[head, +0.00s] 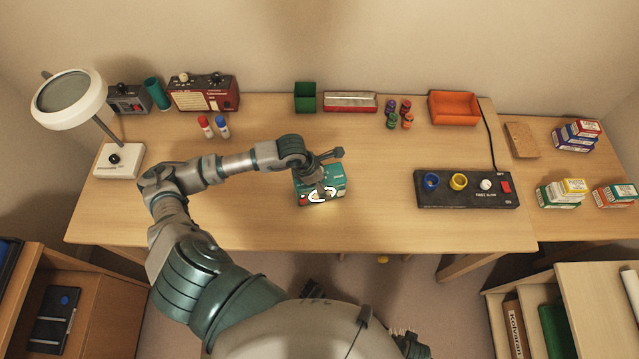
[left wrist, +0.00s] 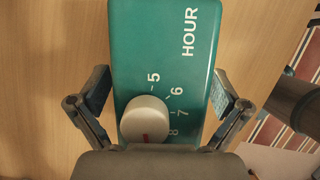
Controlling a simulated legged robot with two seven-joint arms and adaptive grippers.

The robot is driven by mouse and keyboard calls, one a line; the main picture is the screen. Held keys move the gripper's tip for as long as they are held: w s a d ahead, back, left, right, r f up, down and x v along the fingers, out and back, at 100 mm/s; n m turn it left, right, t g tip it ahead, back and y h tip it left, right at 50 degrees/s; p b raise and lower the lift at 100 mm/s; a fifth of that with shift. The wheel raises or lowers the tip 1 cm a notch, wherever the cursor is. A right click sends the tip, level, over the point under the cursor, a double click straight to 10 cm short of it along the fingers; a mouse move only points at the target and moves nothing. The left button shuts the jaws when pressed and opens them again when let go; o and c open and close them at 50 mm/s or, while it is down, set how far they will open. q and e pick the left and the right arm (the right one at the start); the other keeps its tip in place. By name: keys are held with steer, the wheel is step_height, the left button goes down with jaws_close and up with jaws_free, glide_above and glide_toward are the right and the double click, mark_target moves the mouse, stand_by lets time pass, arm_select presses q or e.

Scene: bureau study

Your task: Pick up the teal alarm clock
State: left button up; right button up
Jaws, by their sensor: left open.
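The teal alarm clock (head: 335,173) stands near the middle of the desk, partly hidden by my left gripper (head: 323,186). In the left wrist view, the clock (left wrist: 160,50) shows a teal face with the word HOUR, several numerals and a white knob (left wrist: 146,119) with a red mark. My left gripper (left wrist: 161,90) is open, with one finger on each side of the clock. My right gripper is not in view.
A black control panel (head: 468,199) lies to the clock's right. Red and blue markers (head: 206,127), a red radio (head: 203,96), a green bin (head: 305,97), a red-and-white tray (head: 350,101) and an orange tray (head: 455,106) line the back. The desk (head: 375,222) is bare around the clock.

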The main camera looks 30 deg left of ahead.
arm_select(q)
steer(key=shift+c, duration=0.3)
steer(key=shift+s, duration=0.1)
steer(key=c, duration=1.4)
steer(key=shift+c, duration=0.2)
steer(key=shift+r, duration=0.1)
